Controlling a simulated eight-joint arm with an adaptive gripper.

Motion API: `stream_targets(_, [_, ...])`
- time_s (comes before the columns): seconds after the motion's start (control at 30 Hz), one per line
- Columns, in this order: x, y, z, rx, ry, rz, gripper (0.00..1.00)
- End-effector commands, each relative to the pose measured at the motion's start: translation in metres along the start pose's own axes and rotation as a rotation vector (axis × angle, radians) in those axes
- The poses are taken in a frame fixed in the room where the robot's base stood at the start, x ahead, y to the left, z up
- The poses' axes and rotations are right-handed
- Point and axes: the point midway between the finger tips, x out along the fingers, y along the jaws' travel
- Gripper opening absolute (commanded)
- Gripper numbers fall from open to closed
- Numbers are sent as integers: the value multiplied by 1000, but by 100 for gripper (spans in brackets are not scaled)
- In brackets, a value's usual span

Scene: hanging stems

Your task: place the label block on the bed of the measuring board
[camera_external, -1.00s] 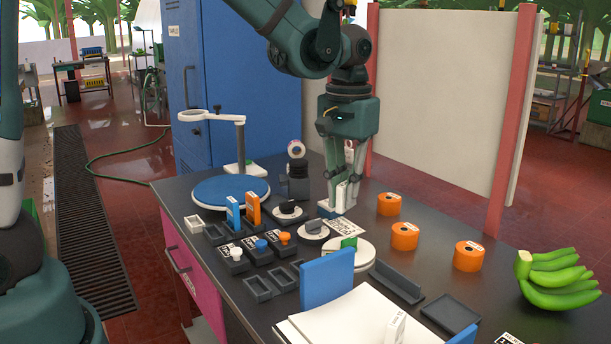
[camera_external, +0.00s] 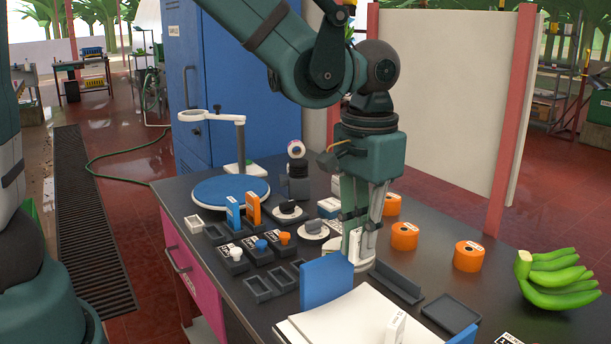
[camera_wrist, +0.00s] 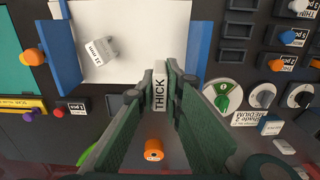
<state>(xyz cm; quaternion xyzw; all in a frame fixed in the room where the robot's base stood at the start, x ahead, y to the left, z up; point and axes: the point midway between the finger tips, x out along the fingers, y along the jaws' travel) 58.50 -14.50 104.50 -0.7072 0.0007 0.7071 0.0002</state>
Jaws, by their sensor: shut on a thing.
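My gripper (camera_external: 360,252) is shut on a white label block (camera_external: 355,242), held upright between its fingertips. In the wrist view the block (camera_wrist: 160,92) reads "THICK" between the green fingers of my gripper (camera_wrist: 161,97). The measuring board has a white bed (camera_external: 335,318) and a blue upright end (camera_external: 327,279). My gripper is just behind that blue end. In the wrist view the bed (camera_wrist: 140,40) lies ahead of the block, between two blue ends. A white block marked "31 mm" (camera_wrist: 98,50) sits on the bed.
Orange rolls (camera_external: 404,236) stand right of my gripper, with green bananas (camera_external: 556,280) beyond. Dark trays (camera_external: 398,283) lie close on the right. Knobbed blocks (camera_external: 258,250) and a round blue stand (camera_external: 230,192) are to the left. Much of the bed is bare.

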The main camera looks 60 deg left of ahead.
Motion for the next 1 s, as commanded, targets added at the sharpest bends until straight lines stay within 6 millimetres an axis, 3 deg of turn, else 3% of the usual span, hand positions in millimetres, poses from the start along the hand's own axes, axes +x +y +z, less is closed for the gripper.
stream_targets(0.3, [30,0,-1,-1,0,0,0])
stream_targets(1.0, [46,0,-1,-2,0,0,0])
